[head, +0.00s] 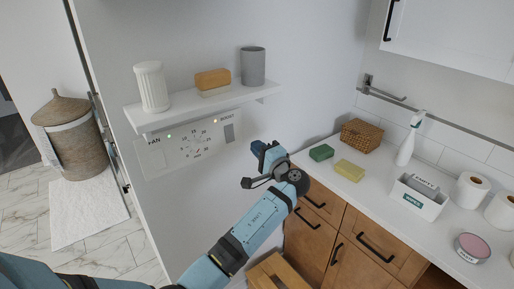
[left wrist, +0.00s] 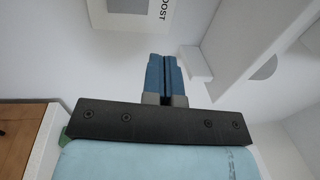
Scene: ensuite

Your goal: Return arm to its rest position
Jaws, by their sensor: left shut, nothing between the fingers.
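My left arm, blue with dark joints, reaches up from the bottom of the head view. Its left gripper (head: 259,150) is raised in front of the white wall, just right of and below the fan control panel (head: 190,143). In the left wrist view the two blue fingers (left wrist: 165,78) lie together, shut and empty. The gripper looks apart from the panel, the shelf and the counter. My right gripper is not in view.
A white wall shelf (head: 205,105) holds a ribbed white jar, an orange block and a grey cup. The white counter (head: 375,195) at right carries sponges, a wicker basket, a spray bottle, a box and paper rolls. A tall basket (head: 72,140) stands on the floor at left.

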